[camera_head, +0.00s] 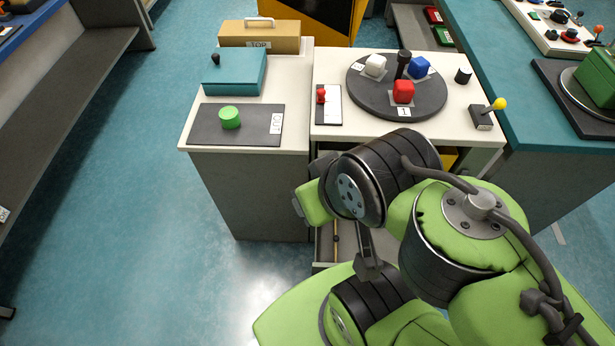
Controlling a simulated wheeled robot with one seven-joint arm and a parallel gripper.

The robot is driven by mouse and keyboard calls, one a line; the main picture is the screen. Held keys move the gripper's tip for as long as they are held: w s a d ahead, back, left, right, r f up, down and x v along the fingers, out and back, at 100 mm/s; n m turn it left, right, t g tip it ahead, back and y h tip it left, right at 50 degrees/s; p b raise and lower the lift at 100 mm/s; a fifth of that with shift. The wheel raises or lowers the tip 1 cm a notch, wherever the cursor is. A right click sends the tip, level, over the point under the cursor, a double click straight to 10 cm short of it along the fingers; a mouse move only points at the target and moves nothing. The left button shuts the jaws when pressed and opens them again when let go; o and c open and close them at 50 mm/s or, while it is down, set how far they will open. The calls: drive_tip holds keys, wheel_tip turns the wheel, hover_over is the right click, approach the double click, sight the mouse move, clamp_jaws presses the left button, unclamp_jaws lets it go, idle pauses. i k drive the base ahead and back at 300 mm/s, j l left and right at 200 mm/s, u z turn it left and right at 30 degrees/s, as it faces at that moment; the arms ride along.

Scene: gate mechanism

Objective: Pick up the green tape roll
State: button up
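I see no thing that is plainly a green tape roll. A short green cylinder (230,117) stands on a dark mat with a white label, on the left cabinet; no hole shows in its top. An open drawer (326,252) below the right-hand tabletop is largely hidden by my arm. A thin light-brown stick shows inside it. Under my wrist, a dark grey part that looks like a piece of my gripper (368,256) hangs over the drawer. The rest of the gripper is hidden, so its opening and any contents do not show.
A round dark turntable (354,93) carries white, blue and red blocks. A red-knobbed slider (321,96) and a yellow-knobbed lever (498,104) flank it. A teal box (235,75) and a tan toolbox (259,39) stand behind the mat. Floor is clear at left.

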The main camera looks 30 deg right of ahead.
sight(229, 117)
drive_tip(key=i+j+u, duration=0.15)
drive_tip(key=u, duration=0.2)
drive_tip(key=i+u, duration=0.7)
drive_tip(key=k, duration=0.1)
